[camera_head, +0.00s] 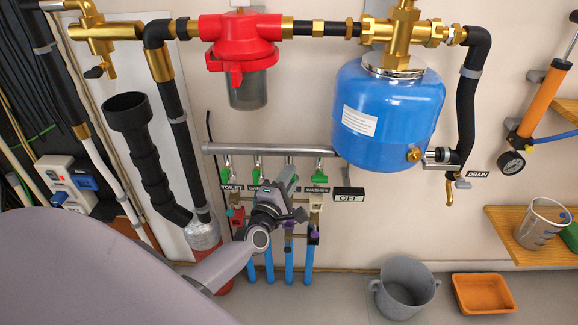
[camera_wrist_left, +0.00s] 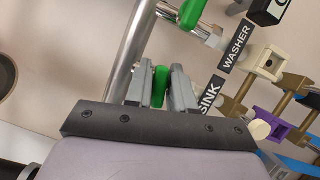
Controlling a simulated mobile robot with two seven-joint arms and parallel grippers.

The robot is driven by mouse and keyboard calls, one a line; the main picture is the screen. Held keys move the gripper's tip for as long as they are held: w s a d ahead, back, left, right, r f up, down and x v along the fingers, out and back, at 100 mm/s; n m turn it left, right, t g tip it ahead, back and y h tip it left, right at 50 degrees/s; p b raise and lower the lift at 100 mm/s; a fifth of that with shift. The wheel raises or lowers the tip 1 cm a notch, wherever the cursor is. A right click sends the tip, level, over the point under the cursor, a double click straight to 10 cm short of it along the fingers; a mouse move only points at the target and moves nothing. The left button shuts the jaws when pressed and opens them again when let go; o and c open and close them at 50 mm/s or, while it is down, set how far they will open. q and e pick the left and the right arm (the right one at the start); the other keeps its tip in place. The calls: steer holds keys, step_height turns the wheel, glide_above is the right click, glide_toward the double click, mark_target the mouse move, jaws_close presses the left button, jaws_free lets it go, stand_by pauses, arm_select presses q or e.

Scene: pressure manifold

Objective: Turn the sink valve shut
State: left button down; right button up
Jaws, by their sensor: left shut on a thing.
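My left gripper (camera_head: 284,181) reaches up to the manifold, its arm coming in from the lower left. In the left wrist view its two grey fingers (camera_wrist_left: 160,90) are shut on the green sink valve handle (camera_wrist_left: 159,84), one finger on each side. The SINK label (camera_wrist_left: 210,95) is just right of the fingers. In the head view the gripper mostly hides the sink valve and its label. The right gripper is not in view.
The green washer valve handle (camera_wrist_left: 190,14) is close by, beside the WASHER label (camera_wrist_left: 235,46). The toilet valve (camera_head: 228,178) and garden valve (camera_head: 257,177) are to the left. A grey pipe (camera_head: 270,149) runs above; a blue tank (camera_head: 388,115) hangs upper right.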

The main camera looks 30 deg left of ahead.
arm_select(q)
steer(key=shift+f+m+g+p, duration=0.1)
steer(key=shift+m+g+p, duration=0.4)
steer(key=shift+m+p, duration=1)
steer(key=c, duration=1.1)
jaws_free()
steer(key=shift+c, duration=0.2)
steer(key=shift+s, duration=0.1)
steer(key=s+d+p, duration=0.1)
steer(key=s, duration=0.6)
steer(key=shift+d, duration=0.1)
